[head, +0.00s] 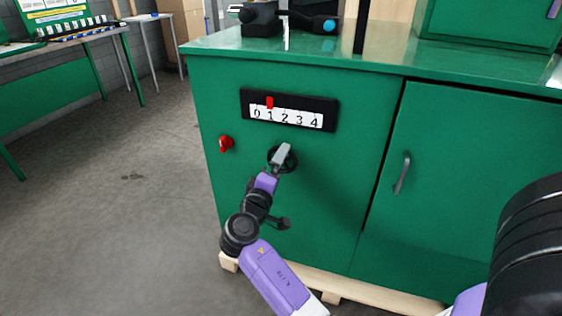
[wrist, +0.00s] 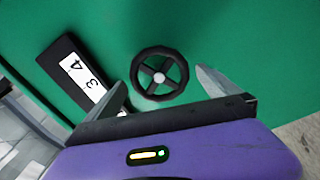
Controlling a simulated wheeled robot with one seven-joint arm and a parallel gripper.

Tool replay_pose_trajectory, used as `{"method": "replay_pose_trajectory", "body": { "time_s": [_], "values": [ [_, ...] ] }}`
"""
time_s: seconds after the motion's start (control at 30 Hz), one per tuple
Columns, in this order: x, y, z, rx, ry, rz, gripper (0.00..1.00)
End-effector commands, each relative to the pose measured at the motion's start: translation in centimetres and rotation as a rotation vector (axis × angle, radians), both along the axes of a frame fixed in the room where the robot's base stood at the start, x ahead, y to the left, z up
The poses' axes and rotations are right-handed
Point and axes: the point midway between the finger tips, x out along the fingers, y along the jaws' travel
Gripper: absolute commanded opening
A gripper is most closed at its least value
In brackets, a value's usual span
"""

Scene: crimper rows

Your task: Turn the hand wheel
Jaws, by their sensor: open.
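The black hand wheel (wrist: 160,74) has a round rim, spokes and a pale hub. It is on the green cabinet front, below the number scale. In the head view my gripper partly covers the wheel, and part of its rim (head: 292,161) shows. My gripper (head: 282,151) is open in front of the wheel. In the wrist view one finger is on each side of the wheel, with a gap to the rim on the right. I cannot tell whether the fingertips reach the rim's depth. The scale (head: 289,110) reads 0 to 4, and its red pointer (head: 269,102) is at 1.
A red knob (head: 226,143) sticks out left of the wheel. A cabinet door with a handle (head: 402,173) is at right. Dark tools (head: 285,20) lie on the cabinet top. The floor at left is clear up to a green table (head: 70,85).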

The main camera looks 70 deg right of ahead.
Motion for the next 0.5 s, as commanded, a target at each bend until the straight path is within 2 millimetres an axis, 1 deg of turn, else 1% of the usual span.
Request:
{"method": "replay_pose_trajectory", "body": {
  "time_s": [0.03, 0.2, 0.33, 0.5],
  "values": [
    [0.0, 1.0, 0.0, 0.0, 0.002, 0.003, 1.0],
    [-0.2, 3.4, 0.0, 0.0, 0.0, 0.002, 1.0],
    [-0.3, 4.5, 0.0, 0.0, 0.0, 0.001, 1.0],
    [-0.4, 4.8, 0.0, 0.0, -0.001, -0.001, 1.0]
  ]
}}
